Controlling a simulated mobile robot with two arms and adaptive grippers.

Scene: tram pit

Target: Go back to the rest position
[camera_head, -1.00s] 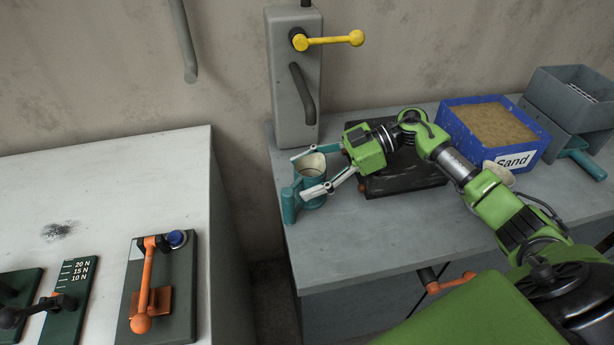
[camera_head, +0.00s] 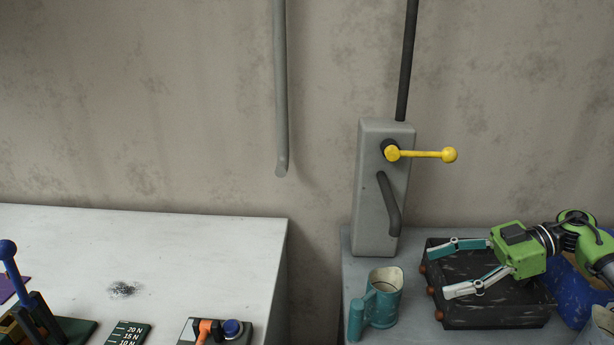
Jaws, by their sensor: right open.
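My right gripper (camera_head: 453,268) is at the lower right in the head view. Its two fingers are spread and empty, pointing left above a dark tray-like box (camera_head: 500,312). A worn teal mug (camera_head: 383,299) stands upright on the grey right-hand bench (camera_head: 349,272), to the left of the fingertips and apart from them. My left gripper is not in view.
A grey wall unit (camera_head: 372,190) with a yellow lever (camera_head: 425,154) stands at the back of the bench. A blue bin (camera_head: 571,292) is partly hidden behind my right arm. The white left bench (camera_head: 190,262) carries several lever devices at its front. A gap separates the benches.

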